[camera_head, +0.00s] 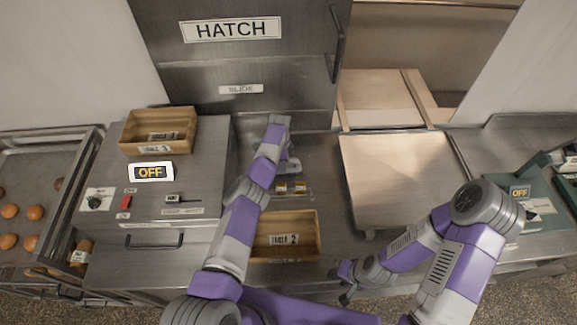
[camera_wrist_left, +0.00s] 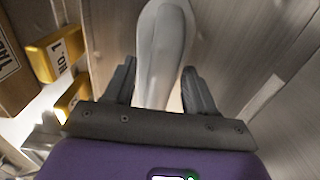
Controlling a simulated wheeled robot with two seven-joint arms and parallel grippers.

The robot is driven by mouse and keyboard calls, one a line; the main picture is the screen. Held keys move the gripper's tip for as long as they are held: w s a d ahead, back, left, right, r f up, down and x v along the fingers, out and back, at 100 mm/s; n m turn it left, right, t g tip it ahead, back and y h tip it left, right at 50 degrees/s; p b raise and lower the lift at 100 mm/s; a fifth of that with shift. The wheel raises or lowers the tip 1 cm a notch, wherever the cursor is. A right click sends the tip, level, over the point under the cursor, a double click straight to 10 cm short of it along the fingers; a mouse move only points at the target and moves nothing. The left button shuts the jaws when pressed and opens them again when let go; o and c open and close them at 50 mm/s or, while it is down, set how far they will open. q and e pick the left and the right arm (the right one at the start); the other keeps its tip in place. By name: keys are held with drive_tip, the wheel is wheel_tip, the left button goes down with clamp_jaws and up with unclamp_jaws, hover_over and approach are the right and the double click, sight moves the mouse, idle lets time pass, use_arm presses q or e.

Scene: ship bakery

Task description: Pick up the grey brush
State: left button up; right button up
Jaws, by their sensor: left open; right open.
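A smooth pale grey shape that looks like the grey brush (camera_wrist_left: 163,50) fills the middle of the left wrist view. It lies between the two dark fingers of my left gripper (camera_wrist_left: 160,85), which are open around it. I cannot tell whether either finger touches it. In the head view my left forearm hides most of that spot, and only a small pale grey part shows beside it; I cannot tell whether that is brush or gripper. My right gripper (camera_head: 344,284) is open and empty at the counter's front edge.
Yellow blocks (camera_head: 281,188) stand on the counter behind the wooden box labelled 2 (camera_head: 317,238). Another wooden box (camera_head: 128,145) is on the steel unit at left. The closed hatch (camera_head: 225,70) rises behind. A bare board (camera_head: 400,180) lies to the right.

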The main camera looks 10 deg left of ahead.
use_arm(q)
clamp_jaws()
drive_tip(key=shift+a, duration=0.1)
drive_tip(key=shift+r, duration=0.1)
